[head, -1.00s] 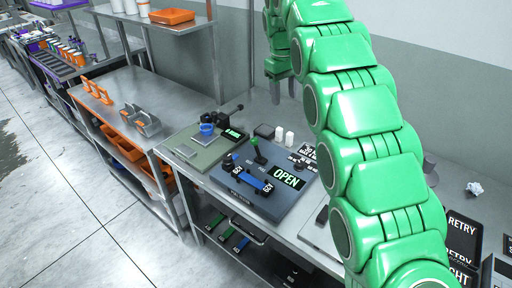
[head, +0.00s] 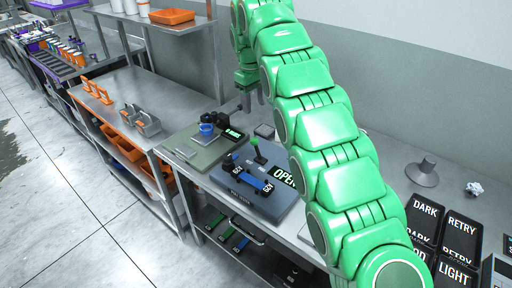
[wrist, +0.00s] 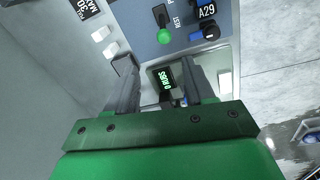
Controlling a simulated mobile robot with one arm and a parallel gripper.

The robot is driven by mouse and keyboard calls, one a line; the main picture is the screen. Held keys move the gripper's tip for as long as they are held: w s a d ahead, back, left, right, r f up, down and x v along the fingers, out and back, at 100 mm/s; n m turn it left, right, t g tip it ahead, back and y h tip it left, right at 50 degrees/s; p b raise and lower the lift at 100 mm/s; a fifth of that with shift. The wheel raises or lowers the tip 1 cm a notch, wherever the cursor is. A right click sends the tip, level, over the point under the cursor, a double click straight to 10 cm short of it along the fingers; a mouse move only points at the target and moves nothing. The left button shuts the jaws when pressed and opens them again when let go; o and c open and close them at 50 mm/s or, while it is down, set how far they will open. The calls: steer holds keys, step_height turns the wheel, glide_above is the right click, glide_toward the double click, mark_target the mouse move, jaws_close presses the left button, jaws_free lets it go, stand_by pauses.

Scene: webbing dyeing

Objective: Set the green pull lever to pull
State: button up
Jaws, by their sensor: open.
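The green pull lever (head: 257,155) stands on the dark blue-grey panel unit (head: 285,209) on the bench. In the wrist view its round green knob (wrist: 164,37) shows ahead of my fingers, beside the printed word REST; its exact setting is hard to tell. My gripper (head: 253,102) is high above the back of the bench, behind and above the lever, not touching it. In the wrist view my gripper (wrist: 168,82) has its two dark fingers wide apart, with nothing held.
A blue bar (head: 254,178) with A29 tags lies on the panel, left of the OPEN display (head: 285,176), which my arm partly covers. A grey-green station (head: 203,158) with a blue cup (head: 207,129) stands to the left. A small lit display (wrist: 163,80) shows between my fingers.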

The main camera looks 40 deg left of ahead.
glide_above(256, 143)
steer(key=f, duration=0.9)
steer(key=shift+a+f, duration=0.3)
steer(key=shift+f, duration=0.1)
steer(key=shift+w+f, duration=0.2)
steer(key=shift+f, duration=2.05)
steer(key=shift+w+f, duration=0.15)
steer(key=shift+f, duration=2.05)
jaws_close()
